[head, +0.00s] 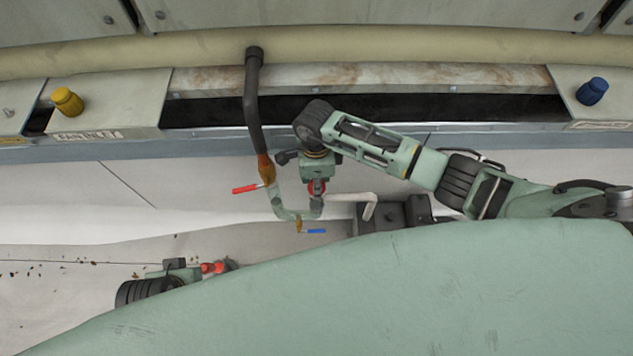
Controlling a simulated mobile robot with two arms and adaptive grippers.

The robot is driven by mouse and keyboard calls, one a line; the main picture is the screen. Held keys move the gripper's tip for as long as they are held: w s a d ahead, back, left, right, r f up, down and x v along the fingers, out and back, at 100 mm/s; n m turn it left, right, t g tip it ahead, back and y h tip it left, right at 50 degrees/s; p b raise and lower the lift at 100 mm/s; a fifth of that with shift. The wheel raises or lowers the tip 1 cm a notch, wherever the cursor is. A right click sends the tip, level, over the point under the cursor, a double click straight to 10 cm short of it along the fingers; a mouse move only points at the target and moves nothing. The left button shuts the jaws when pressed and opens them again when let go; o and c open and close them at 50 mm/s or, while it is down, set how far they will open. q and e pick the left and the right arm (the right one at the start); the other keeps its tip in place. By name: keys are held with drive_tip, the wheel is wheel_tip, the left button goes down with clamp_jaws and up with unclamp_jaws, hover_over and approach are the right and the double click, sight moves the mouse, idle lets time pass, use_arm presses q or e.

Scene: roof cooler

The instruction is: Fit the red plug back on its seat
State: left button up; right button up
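I cannot pick out the red plug or its seat with certainty. My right gripper (316,198) points down at the lower bend of a pipe (254,105). A red band shows on my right wrist just above it. The fingers are too small and overlapped by the pipe to read. My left gripper (231,264) is low at the left, partly behind a large green curved surface. A similar red part sits on its wrist, and its fingers are small and dark. I cannot tell whether either gripper holds anything.
The pipe carries a red lever (247,188) and a blue lever (314,231). A yellow cap (67,101) stands on the left panel and a blue cap (592,91) on the right panel. A dark slot (400,108) runs between them. Debris dots the pale floor at the left.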

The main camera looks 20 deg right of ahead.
use_arm(q)
drive_tip(key=shift+r, duration=0.25)
use_arm(e)
drive_tip(key=shift+f, duration=0.1)
drive_tip(key=o, duration=1.1)
drive_tip(key=shift+o, duration=0.2)
drive_tip(key=o, duration=0.5)
